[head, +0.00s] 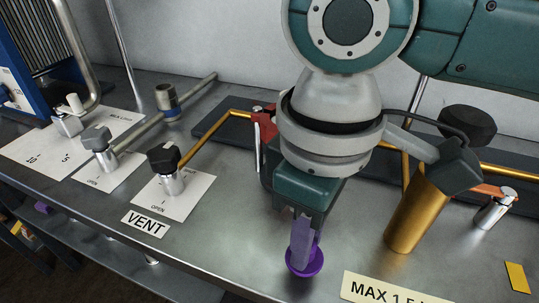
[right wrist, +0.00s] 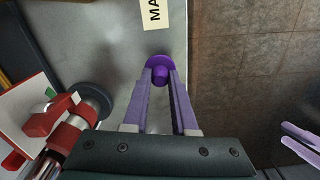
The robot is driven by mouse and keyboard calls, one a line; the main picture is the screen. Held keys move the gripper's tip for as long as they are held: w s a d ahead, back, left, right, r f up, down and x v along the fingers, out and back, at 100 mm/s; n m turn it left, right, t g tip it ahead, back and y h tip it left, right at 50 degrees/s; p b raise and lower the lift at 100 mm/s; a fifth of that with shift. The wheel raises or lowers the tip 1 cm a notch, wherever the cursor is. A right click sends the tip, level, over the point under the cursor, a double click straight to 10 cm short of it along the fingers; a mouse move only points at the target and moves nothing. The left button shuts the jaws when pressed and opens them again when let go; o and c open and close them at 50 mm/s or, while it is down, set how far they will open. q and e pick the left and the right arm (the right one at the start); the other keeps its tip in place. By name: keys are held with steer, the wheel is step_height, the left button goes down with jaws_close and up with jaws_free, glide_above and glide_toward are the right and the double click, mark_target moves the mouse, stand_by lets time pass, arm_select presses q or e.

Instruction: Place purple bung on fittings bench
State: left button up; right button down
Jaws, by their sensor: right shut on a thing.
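The purple bung (head: 304,264) is held at the fingertips of my right gripper (head: 303,243), which points down over the steel bench top (head: 235,215). In the right wrist view the bung (right wrist: 160,73) sits between the tips of the two lilac fingers (right wrist: 160,84), near the bench's front edge. Whether the bung touches the bench top cannot be told. The two spread lilac fingers of my left gripper (right wrist: 299,141) show at the right edge of the right wrist view, empty and away from the bung.
A "VENT" label (head: 145,224) and a black-knobbed valve (head: 165,160) stand left of the gripper. A "MAX" label (head: 390,290) and a gold cylinder (head: 413,217) are to its right. A red fitting (head: 265,125) is behind. Bare bench lies between.

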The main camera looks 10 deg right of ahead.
steer(key=shift+f, duration=0.5)
steer(key=shift+f, duration=0.1)
steer(key=c, duration=0.7)
jaws_free()
step_height(320, 180, up, 12)
steer(key=p, duration=0.2)
steer(key=s+a+f+m+t+y, duration=0.2)
steer(key=s+a+f+y, duration=0.2)
steer(key=s+a+f, duration=0.1)
steer(key=s+d+f+m+h, duration=0.2)
steer(key=s+d, duration=0.1)
steer(key=d, duration=0.4)
steer(key=s+d+f+m+t+h, duration=0.1)
steer(key=s+d+f+m, duration=0.1)
steer(key=d, duration=0.5)
steer(key=shift+s+d+f+m+t+h, duration=0.25)
steer(key=shift+s+f+m+h, duration=0.2)
steer(key=shift+s, duration=0.65)
